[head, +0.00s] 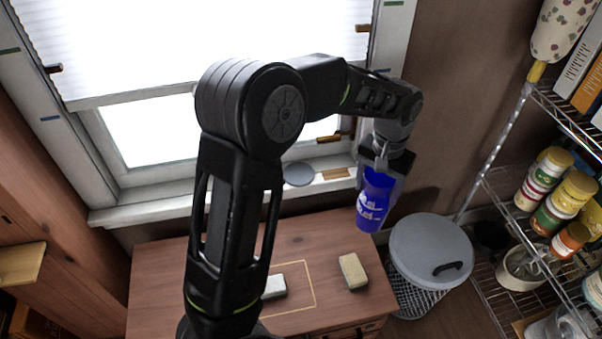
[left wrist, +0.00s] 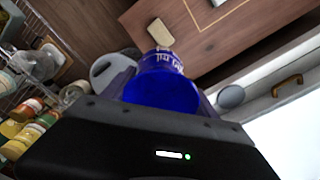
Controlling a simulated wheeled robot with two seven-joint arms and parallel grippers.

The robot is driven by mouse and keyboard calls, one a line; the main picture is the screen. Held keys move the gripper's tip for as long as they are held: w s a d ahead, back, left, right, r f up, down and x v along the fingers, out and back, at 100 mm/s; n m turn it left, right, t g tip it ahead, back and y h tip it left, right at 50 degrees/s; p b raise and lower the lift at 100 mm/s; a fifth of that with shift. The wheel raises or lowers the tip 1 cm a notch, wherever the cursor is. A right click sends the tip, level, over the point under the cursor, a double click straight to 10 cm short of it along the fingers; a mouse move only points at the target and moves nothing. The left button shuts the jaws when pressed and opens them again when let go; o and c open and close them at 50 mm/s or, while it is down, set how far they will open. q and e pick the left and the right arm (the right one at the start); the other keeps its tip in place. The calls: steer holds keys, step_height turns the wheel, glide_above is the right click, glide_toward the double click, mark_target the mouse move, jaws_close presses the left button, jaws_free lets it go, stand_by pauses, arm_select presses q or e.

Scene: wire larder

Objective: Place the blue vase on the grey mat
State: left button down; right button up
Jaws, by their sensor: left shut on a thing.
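The blue vase (head: 374,203) with white markings is held in the air to the right of the window sill. My left gripper (head: 385,168) is shut on it. The mat also shows bare in the left wrist view (left wrist: 230,97). My right gripper is not in view.
A wooden cabinet top (head: 330,240) below the sill carries a beige block (head: 353,271) and a pale block (head: 274,287). A grey-lidded bin (head: 430,250) stands right of it. A wire rack (head: 500,215) with several jars is at the right.

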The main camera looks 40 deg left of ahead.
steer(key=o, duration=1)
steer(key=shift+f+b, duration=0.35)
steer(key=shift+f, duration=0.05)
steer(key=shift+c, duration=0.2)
arm_select(q)
steer(key=s+a+n, duration=0.5)
steer(key=s+a, duration=0.3)
steer(key=a, duration=0.5)
steer(key=shift+s+a+f, duration=0.25)
steer(key=shift+s+a, duration=0.1)
steer(key=shift+s, duration=0.05)
steer(key=w+a+f+p, duration=0.2)
steer(key=w+a+p, duration=0.2)
steer(key=w+a, duration=0.8)
steer(key=shift+w+a, duration=0.15)
steer(key=shift+a, duration=1.5)
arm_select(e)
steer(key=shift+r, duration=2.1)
